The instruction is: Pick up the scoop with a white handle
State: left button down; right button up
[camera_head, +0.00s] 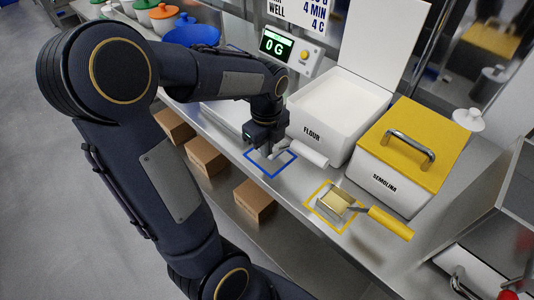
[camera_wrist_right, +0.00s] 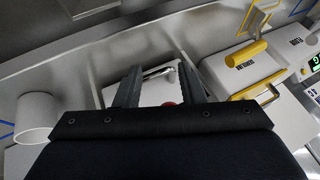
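The white-handled scoop (camera_head: 309,153) lies at the blue square outline (camera_head: 270,172) on the steel counter, in front of the flour box. Its white handle points right and toward the front; its head end is largely hidden by my left gripper. My left gripper (camera_head: 268,150) points down at the handle's left end, very close to it. I cannot tell whether it touches the scoop or how far its fingers are apart. My right gripper (camera_wrist_right: 159,68) is open, with its two fingers apart and nothing held between them.
A yellow-handled scoop (camera_head: 388,222) lies at the yellow square outline. The open flour box (camera_head: 323,135) and yellow-lidded semolina box (camera_head: 387,180) stand behind. A scale display (camera_head: 276,45) reads 0 G. In the right wrist view, a white cylindrical container (camera_wrist_right: 34,118) stands left.

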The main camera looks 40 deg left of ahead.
pick_arm(q)
jog(key=s+d+r, duration=0.4)
jog(key=s+r, duration=0.5)
jog(key=s, duration=0.4)
jog(key=shift+s+r+b, duration=0.25)
jog(key=shift+r+b, duration=0.1)
jog(key=shift+r, duration=0.05)
